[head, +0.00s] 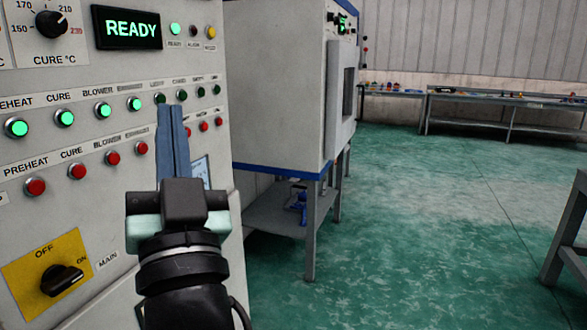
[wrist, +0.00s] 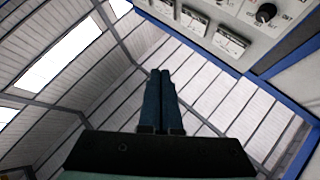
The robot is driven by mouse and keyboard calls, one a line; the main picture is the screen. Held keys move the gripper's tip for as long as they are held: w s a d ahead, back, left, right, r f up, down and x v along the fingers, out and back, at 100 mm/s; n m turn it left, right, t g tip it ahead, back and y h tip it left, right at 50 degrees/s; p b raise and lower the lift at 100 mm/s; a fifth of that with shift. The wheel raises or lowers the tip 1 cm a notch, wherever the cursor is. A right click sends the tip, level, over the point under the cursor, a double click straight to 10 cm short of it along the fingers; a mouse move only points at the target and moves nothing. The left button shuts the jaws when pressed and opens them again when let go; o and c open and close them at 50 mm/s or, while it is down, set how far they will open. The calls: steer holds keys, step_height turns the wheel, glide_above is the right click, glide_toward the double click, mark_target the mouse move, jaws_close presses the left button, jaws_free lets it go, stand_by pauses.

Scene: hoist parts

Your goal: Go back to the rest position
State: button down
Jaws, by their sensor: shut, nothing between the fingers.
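My gripper (head: 172,112) is shut and empty, its two blue-grey fingers pressed together and pointing up. In the head view it stands in front of the control panel (head: 100,225), and its fingers hide part of the button rows. I cannot tell whether the fingertips touch the panel. In the wrist view the shut fingers (wrist: 160,75) point toward the pale ribbed wall and ceiling, with the panel's gauges (wrist: 231,42) at upper right.
The panel display (head: 131,29) reads READY. A main switch (head: 62,280) sits low on a yellow plate. A grey cabinet oven (head: 280,85) on legs stands right of the panel. Benches (head: 480,97) line the far wall. A table edge (head: 570,225) shows at right. The green floor between is clear.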

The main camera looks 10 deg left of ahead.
steer(key=s+d+r+m+t+h, duration=0.1)
steer(key=s+d+r+t+h, duration=0.1)
steer(key=d+r+h, duration=0.3)
steer(key=s+d+r+m+t+h, duration=0.1)
steer(key=s+d+h, duration=0.2)
steer(key=d, duration=0.4)
steer(key=s+d+r+m+t+h, duration=0.1)
steer(key=s+d+r+t+h, duration=0.1)
steer(key=d+r+h, duration=0.3)
step_height(320, 180, up, 15)
steer(key=d+p, duration=0.1)
steer(key=p, duration=1.5)
steer(key=shift+s+d+p, duration=0.15)
steer(key=shift+s+p, duration=0.15)
steer(key=shift+s, duration=0.05)
